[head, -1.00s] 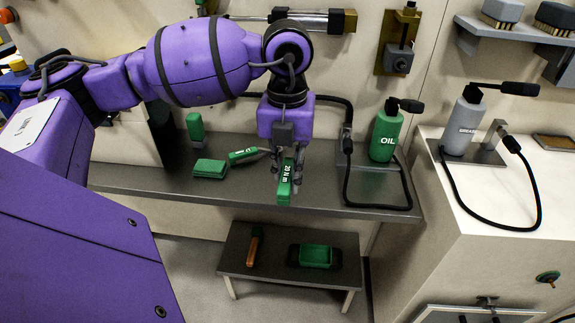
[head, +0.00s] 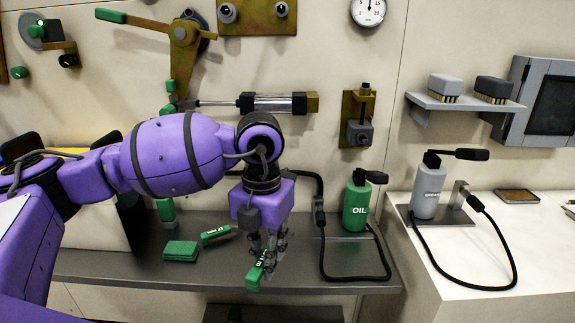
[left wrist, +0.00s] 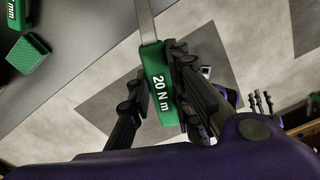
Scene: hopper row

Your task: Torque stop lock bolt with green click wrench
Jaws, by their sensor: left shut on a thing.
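My left gripper is shut on the handle. A brass plate with a grey fitting (head: 360,132) is on the wall. I cannot tell which fitting has the stop lock bolt.
On the bench (head: 110,262) lie a second green-handled tool (head: 215,235) and a green block (head: 180,251). A green oil bottle (head: 356,205) and a black hose (head: 323,255) are to the right. A brass lever (head: 182,55) and a cylinder (head: 278,103) are on the wall.

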